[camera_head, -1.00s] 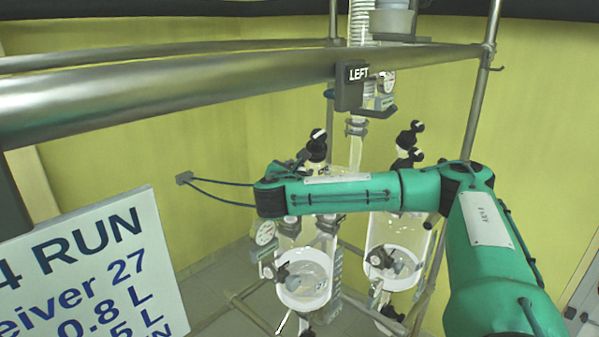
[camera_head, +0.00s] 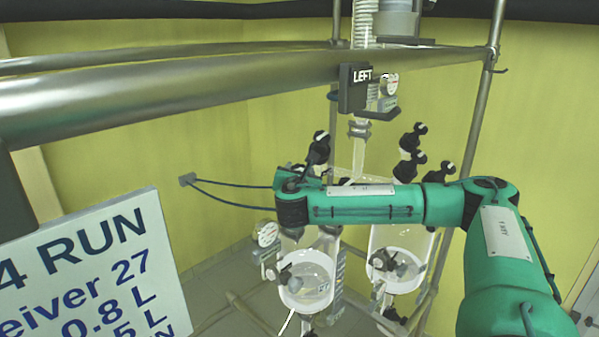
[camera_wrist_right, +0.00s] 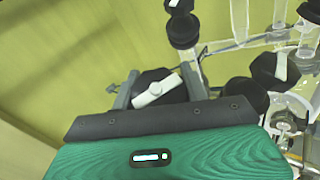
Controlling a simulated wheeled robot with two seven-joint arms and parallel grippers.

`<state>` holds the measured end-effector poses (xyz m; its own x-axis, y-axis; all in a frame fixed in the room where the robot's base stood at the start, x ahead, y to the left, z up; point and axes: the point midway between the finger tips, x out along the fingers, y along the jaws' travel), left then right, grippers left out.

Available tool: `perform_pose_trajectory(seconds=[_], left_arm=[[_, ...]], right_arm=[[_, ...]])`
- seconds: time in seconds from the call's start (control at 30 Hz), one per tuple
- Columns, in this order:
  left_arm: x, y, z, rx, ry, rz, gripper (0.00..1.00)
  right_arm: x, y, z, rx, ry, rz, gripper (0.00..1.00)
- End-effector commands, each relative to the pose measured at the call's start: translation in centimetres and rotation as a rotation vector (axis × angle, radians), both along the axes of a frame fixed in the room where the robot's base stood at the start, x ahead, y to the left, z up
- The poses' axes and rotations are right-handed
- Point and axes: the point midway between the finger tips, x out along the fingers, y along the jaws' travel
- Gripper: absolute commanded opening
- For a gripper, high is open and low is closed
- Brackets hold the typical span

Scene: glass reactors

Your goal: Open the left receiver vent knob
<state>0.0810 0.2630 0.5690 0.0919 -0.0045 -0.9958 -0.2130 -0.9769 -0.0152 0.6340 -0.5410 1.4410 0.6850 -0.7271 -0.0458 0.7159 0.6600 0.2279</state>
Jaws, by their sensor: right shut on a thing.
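My right gripper (camera_wrist_right: 158,88) has its two grey fingers on either side of a black knob (camera_wrist_right: 148,78) with a white pointer bar, and is shut on it. The bar lies at a slant between the fingers. In the head view my right wrist is above the left receiver (camera_head: 306,280), a clear glass vessel, and hides the fingers and the held knob. A black sign reading LEFT (camera_head: 353,88) hangs from the rail above. My left gripper is not in view.
Another black knob (camera_head: 317,147) stands close behind my right wrist. The right receiver (camera_head: 398,262) and several black knobs are to the right. A round gauge (camera_head: 265,232) is beside the left receiver. A metal rail (camera_head: 200,84) crosses in front, above a white sign (camera_head: 95,265).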

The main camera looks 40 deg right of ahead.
Motion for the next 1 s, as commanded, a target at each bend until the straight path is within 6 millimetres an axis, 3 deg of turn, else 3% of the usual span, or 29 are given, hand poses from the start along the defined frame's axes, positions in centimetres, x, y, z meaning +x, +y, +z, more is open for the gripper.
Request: perform_pose_trajectory(seconds=[0.03, 0.07, 0.17, 0.57, 1.0], left_arm=[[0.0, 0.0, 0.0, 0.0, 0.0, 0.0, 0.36], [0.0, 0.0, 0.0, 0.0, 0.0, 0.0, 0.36], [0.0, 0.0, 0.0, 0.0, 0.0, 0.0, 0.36], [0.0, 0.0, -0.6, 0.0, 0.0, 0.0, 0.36], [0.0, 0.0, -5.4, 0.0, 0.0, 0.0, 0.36]], right_arm=[[0.0, -0.1, 0.1, 0.0, -0.002, -0.002, 0.22], [0.0, -0.1, 0.1, 0.0, -0.002, -0.002, 0.49], [0.0, -0.1, 0.1, 0.0, -0.002, -0.002, 0.67], [-0.5, 0.6, -0.1, 0.001, -0.002, 0.002, 0.67], [-6.5, 7.0, -0.1, 0.002, -0.003, 0.003, 0.67]])
